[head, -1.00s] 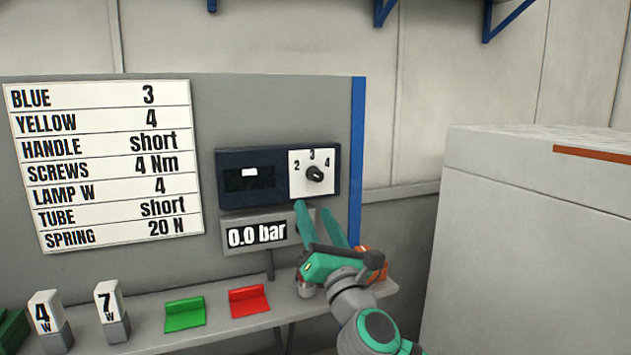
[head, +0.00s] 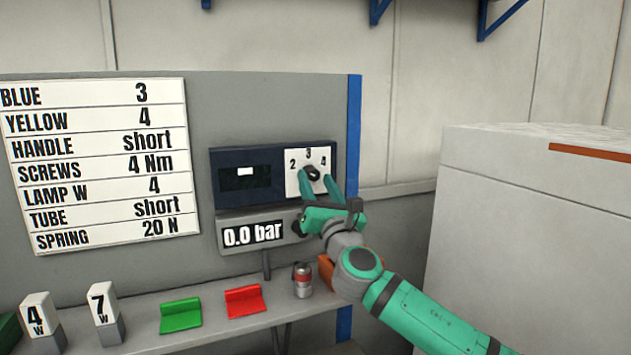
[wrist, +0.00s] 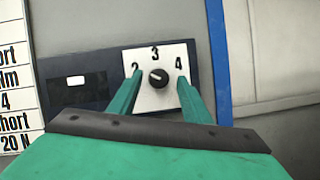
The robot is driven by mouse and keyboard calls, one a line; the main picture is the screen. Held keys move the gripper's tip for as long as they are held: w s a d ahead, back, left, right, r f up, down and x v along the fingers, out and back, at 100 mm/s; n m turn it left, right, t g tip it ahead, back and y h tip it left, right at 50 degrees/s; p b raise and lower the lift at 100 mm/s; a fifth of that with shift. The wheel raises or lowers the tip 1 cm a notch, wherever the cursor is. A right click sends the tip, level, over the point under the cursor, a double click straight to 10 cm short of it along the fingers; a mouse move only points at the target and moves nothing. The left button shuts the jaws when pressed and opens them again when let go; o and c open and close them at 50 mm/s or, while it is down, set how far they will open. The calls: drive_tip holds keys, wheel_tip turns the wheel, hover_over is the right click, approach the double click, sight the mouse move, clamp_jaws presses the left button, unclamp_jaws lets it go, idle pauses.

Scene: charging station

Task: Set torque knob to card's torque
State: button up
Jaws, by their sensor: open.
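The card (head: 100,165) on the grey panel lists "SCREWS 4 Nm". The black torque knob (head: 312,172) sits on a white dial plate (head: 293,158) marked 2, 3 and 4. In the wrist view the knob (wrist: 158,77) has a small pale mark on its upper-left side, between 2 and 3; its exact setting is hard to read. My gripper (head: 317,177) is open and empty in front of the dial. In the wrist view its two green fingers (wrist: 160,80) stand either side of the knob, with space between them and it.
A dark blue unit (head: 245,178) is left of the dial, above a "0.0 bar" display (head: 252,234). The shelf below holds a red holder (head: 245,300), a green holder (head: 180,315), a small metal cylinder (head: 302,280) and W-marked blocks (head: 104,310). A large grey cabinet (head: 530,230) stands right.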

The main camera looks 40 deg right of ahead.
drive_tip(key=shift+w+d+r, duration=0.15)
drive_tip(key=shift+w+r, duration=0.05)
drive_tip(key=shift+w, duration=0.25)
drive_tip(key=c, duration=1)
drive_tip(key=shift+c, duration=0.2)
